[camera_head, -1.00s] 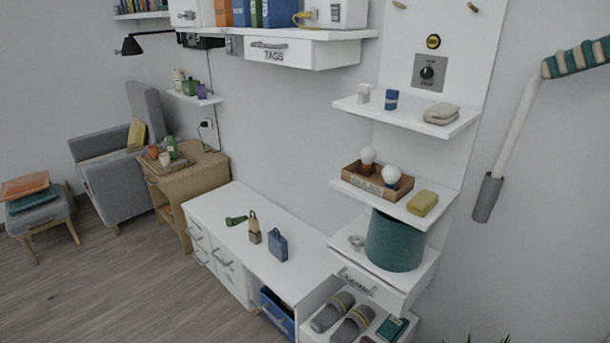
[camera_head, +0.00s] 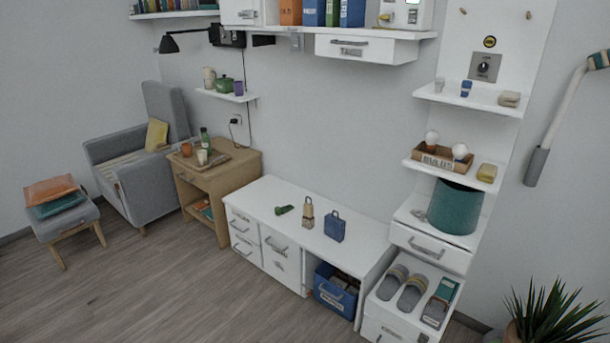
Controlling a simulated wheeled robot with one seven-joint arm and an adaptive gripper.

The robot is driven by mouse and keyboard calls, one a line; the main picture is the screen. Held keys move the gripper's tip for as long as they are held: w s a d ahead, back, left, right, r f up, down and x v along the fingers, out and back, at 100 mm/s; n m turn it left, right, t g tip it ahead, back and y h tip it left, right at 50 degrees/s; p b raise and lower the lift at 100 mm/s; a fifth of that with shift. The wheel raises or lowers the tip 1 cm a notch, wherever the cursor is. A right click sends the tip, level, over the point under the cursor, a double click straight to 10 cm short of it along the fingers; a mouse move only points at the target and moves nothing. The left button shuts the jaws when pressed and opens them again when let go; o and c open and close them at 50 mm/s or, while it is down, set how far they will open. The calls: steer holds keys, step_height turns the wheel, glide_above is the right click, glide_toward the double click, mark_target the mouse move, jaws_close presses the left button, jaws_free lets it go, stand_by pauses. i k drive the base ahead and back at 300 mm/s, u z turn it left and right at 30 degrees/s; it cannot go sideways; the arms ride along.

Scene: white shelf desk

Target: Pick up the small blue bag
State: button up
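The small blue bag (camera_head: 335,226) stands upright on the white desk top (camera_head: 270,193), right of its middle. Its handle loop points up. A beige tag-shaped item (camera_head: 308,213) stands just to its left, and a small green item (camera_head: 284,209) lies further left. My gripper is not in view, so I cannot see whether it is open or shut.
A blue bin (camera_head: 334,292) sits in the open bay under the desk top. Right of the desk stand shelves with a teal pot (camera_head: 453,207) and slippers (camera_head: 402,288). A plant (camera_head: 550,318) is at bottom right. The wooden floor (camera_head: 150,290) in front is clear.

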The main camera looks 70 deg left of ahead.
mark_target(334, 227)
steer(key=k, duration=0.85)
steer(key=u, duration=1.85)
steer(key=i, duration=0.5)
steer(key=u, duration=0.1)
